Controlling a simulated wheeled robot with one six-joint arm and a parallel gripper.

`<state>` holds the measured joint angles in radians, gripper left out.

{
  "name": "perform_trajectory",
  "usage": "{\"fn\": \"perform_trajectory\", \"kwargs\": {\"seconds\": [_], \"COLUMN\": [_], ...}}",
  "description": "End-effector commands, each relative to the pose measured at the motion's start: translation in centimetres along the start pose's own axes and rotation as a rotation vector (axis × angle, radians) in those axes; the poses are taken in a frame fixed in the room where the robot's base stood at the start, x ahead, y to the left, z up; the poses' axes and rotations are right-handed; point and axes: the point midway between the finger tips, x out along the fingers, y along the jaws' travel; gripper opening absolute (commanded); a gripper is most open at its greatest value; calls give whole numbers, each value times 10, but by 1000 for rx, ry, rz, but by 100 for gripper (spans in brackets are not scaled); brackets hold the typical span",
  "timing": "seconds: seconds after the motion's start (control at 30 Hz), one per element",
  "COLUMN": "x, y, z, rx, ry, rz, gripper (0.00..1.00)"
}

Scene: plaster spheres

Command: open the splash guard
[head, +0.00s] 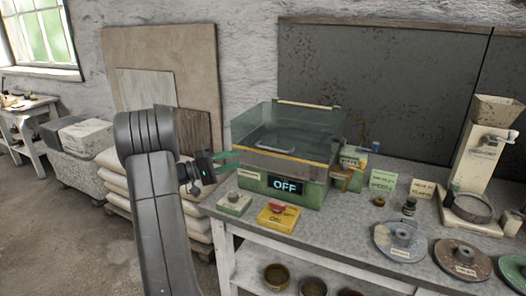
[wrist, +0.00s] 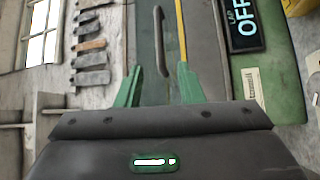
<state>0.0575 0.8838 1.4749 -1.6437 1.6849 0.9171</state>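The splash guard (head: 290,133) is a clear box-shaped cover on the green lap machine (head: 272,190) on the bench. It appears lowered over the machine. My gripper (head: 230,160) has green fingers and is at the left of the guard. In the wrist view my gripper (wrist: 158,82) is open and empty, apart from the handle. The display (head: 285,187) reads OFF.
Stacked sacks are at left below.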

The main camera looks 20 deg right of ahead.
Motion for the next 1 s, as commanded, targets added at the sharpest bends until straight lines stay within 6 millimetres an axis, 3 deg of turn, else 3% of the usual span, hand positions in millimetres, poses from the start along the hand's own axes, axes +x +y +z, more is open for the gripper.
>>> {"fn": "perform_trajectory", "kwargs": {"seconds": [0.17, 0.6, 0.8, 1.0], "x": [25, 113, 132, 136], "y": [3, 2, 1, 0], "z": [1, 1, 1, 1], "rx": [-1, -3, -2, -2], "ry": [-4, -3, -1, 0], "rz": [0, -1, -2, -2], "gripper": [34, 34, 34, 34]}}
